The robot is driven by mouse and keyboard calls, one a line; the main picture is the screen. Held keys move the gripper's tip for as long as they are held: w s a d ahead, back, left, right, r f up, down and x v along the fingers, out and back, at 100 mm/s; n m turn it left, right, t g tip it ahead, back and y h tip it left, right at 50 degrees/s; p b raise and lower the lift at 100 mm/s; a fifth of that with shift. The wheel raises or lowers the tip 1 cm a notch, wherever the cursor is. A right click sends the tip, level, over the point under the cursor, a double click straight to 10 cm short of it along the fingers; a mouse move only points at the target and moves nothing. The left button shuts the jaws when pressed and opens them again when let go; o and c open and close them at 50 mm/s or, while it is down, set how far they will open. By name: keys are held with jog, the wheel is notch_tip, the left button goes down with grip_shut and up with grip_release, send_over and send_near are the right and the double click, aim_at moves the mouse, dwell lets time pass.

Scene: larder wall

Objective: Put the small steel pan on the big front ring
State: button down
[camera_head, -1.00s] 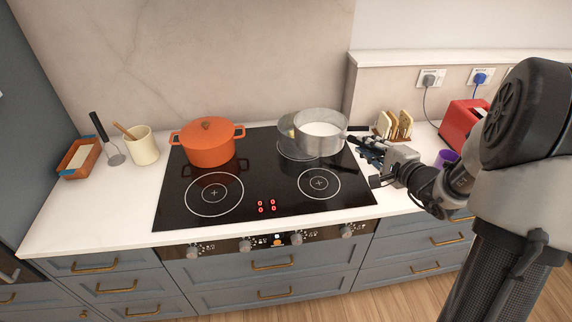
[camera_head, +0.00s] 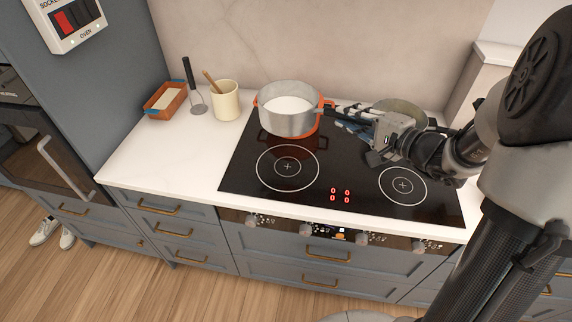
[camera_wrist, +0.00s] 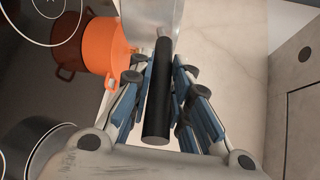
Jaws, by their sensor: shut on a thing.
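The small steel pan (camera_head: 284,121) is in the air over the back left of the hob, level or nearly so, with a pale inside. My gripper (camera_head: 345,113) is shut on its black handle, to the right of the pan. In the wrist view the black handle (camera_wrist: 160,105) lies between the fingers of my gripper (camera_wrist: 162,73), and the pan's wall (camera_wrist: 150,14) shows at the top. The big front ring (camera_head: 288,167) is at the hob's front left, bare, nearer the front than the pan. The exact height of the pan is hard to tell.
An orange pot (camera_wrist: 101,45) stands at the back left, mostly hidden behind the pan in the head view. Another pan (camera_head: 402,106) stands at the back right, partly behind my arm. The smaller front right ring (camera_head: 402,186) is bare. A cream utensil pot (camera_head: 225,102) stands left.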

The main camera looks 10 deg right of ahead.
notch_tip(320, 180, down, 20)
jog(key=b, duration=0.5)
jog(key=shift+r, duration=0.2)
jog(key=shift+f+b, duration=0.1)
jog(key=shift+b, duration=0.25)
jog(key=c, duration=1.5)
grip_release()
jog(key=shift+s+f, duration=0.1)
